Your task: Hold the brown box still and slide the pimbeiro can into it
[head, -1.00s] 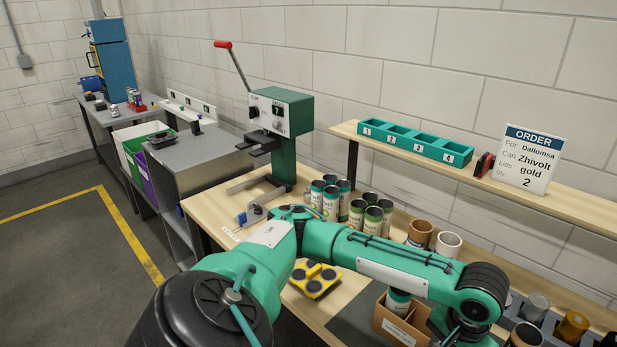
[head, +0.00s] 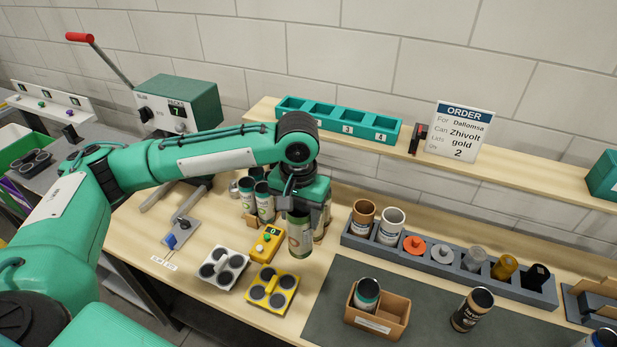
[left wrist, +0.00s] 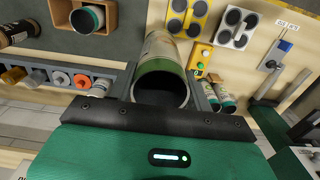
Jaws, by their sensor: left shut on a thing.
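My left gripper (head: 301,200) is shut on a green-and-cream can (head: 300,236) and holds it upright at the back of the table. In the left wrist view the can (left wrist: 160,52) has a green band and a dark open end between the fingers. I cannot read its label, so I cannot tell whether it is the pimbeiro can. The small brown box (head: 403,315) stands at the front on a dark mat. A teal-and-white can (head: 366,294) stands in its left part; its right part looks empty. The box also shows in the left wrist view (left wrist: 111,14). My right gripper is not in view.
Several teal-and-white cans (head: 264,203) stand left of the gripper. A grey rack (head: 380,247) with cylinders and lids runs along the back right. A dark can (head: 473,310) stands right of the box. White (head: 219,269) and yellow (head: 272,290) cup holders lie in front.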

